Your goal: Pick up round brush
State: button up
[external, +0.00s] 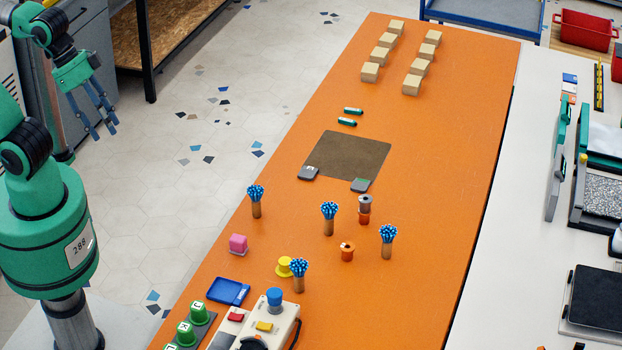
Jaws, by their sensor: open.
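Several round brushes with blue bristle heads and brown wooden handles stand upright on the orange table. One round brush (256,201) is near the left edge, one round brush (329,218) is in the middle, one round brush (387,241) is to the right, and another round brush (299,274) is nearer the front. My gripper (104,132) is open and empty, pointing down over the floor to the left of the table, well apart from all the brushes.
The orange table (430,160) also holds wooden blocks (371,72), a brown mat (346,155), spools (364,209), a pink block (238,244), a yellow piece (285,266), a blue tray (228,291) and a control box (270,325). The table's right side is clear.

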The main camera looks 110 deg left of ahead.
jog(key=w+a+f+g, duration=0.25)
jog(key=w+a, duration=0.45)
jog(key=w, duration=0.5)
jog(key=g+p, duration=0.3)
send_over(255, 189)
jog(key=shift+n, duration=0.4)
notch_tip(255, 189, down, 31)
jog(key=shift+d+r, duration=0.1)
jog(key=shift+r, duration=0.1)
jog(key=shift+a+f, duration=0.2)
jog(key=shift+f, duration=0.1)
jog(key=shift+f+b, duration=0.55)
jog(key=shift+f, duration=3.75)
